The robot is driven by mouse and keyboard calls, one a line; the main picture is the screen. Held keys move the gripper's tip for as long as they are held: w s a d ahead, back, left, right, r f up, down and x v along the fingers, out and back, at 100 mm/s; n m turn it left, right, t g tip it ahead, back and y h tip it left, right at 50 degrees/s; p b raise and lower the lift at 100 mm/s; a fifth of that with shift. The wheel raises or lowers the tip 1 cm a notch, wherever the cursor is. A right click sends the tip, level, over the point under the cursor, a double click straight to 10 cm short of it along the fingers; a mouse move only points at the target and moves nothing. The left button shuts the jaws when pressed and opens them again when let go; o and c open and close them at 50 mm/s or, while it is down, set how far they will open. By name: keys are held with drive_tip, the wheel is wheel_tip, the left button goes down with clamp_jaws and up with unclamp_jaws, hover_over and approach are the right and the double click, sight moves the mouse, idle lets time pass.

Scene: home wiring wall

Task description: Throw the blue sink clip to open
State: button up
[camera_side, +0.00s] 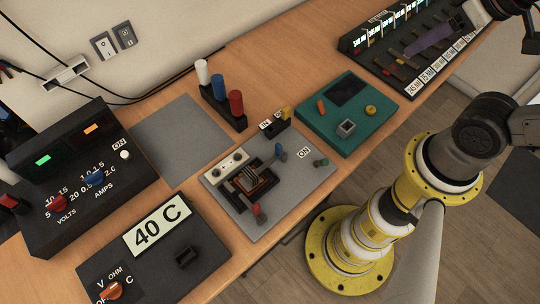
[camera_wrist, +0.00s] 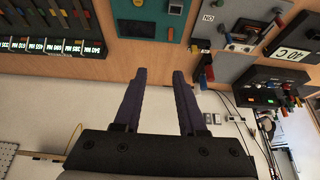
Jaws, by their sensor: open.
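The blue sink clip (camera_side: 280,152) is a small blue-tipped lever at the upper right of a metal-and-copper block (camera_side: 252,181) on a grey board (camera_side: 220,203). Its tip stands up from the board; I cannot tell its exact setting. A red-tipped lever (camera_side: 258,212) is at the block's lower end. My gripper (camera_side: 432,40) is far from the clip, at the upper right over the black panel. In the wrist view its two purple fingers (camera_wrist: 156,76) are wide apart with nothing between them. The grey board (camera_wrist: 224,40) is at upper right there; the clip is too small to make out surely.
A teal box (camera_side: 378,117) sits right of the board. White, blue and red posts (camera_side: 236,104) stand behind it. A meter reading 40 C (camera_side: 158,230) and a dark power supply (camera_side: 95,190) are left. The black panel (camera_side: 400,75) has several lit labels.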

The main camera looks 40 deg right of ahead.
drive_tip(key=shift+n, duration=0.3)
drive_tip(key=shift+c, duration=1.2)
drive_tip(key=shift+w+a+r+n, duration=0.15)
drive_tip(key=shift+w+r+n, duration=0.1)
drive_tip(key=shift+n, duration=0.35)
drive_tip(key=shift+c, duration=1.1)
drive_tip(key=w+a+n, duration=0.1)
drive_tip(key=w+n, duration=0.1)
drive_tip(key=w+a+r+n+y, duration=0.1)
drive_tip(key=w+n, duration=0.1)
drive_tip(key=w+a+r+n+y, duration=0.1)
drive_tip(key=w+a+n, duration=0.1)
drive_tip(key=shift+w+a, duration=0.1)
drive_tip(key=shift+w, duration=0.15)
clamp_jaws()
drive_tip(key=n+g+y, duration=0.2)
drive_tip(key=n+g, duration=0.4)
drive_tip(key=n, duration=0.4)
hover_over(273, 157)
drive_tip(key=a, duration=0.1)
wheel_tip(273, 157, down, 16)
drive_tip(key=x, duration=0.9)
drive_tip(key=shift+w+d+f, duration=0.1)
drive_tip(key=shift+d, duration=0.05)
drive_tip(key=shift+w+d, duration=0.1)
drive_tip(key=shift+d, duration=1.85)
